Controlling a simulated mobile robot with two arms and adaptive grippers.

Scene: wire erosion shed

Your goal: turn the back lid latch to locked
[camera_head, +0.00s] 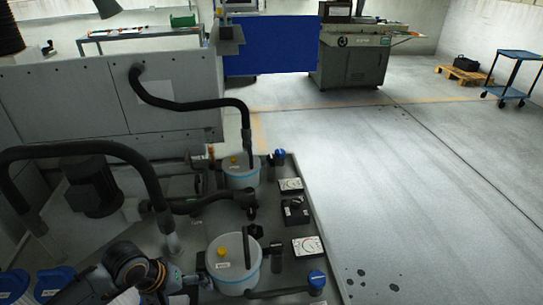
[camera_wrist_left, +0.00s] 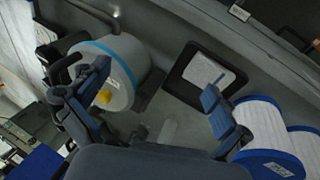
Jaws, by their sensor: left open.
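Two white canisters with blue rims stand on the grey machine deck, a back one (camera_head: 240,178) and a front one (camera_head: 226,275); each has a yellow knob on its lid. I cannot clearly pick out the back lid latch or its position. My left gripper (camera_head: 186,288) is low in the head view, just left of the front canister. In the left wrist view my left gripper (camera_wrist_left: 155,82) is open with nothing between its fingers. One canister (camera_wrist_left: 125,62) with a yellow knob shows behind its left finger; I cannot tell which one. My right gripper is out of view.
Black hoses (camera_head: 190,104) arch over the deck's left side. Dials (camera_head: 308,246) and a black box (camera_head: 295,211) line its right edge. White rolls with blue ends (camera_wrist_left: 262,128) lie beside my gripper. The floor to the right is open; a blue cart (camera_head: 515,75) stands far off.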

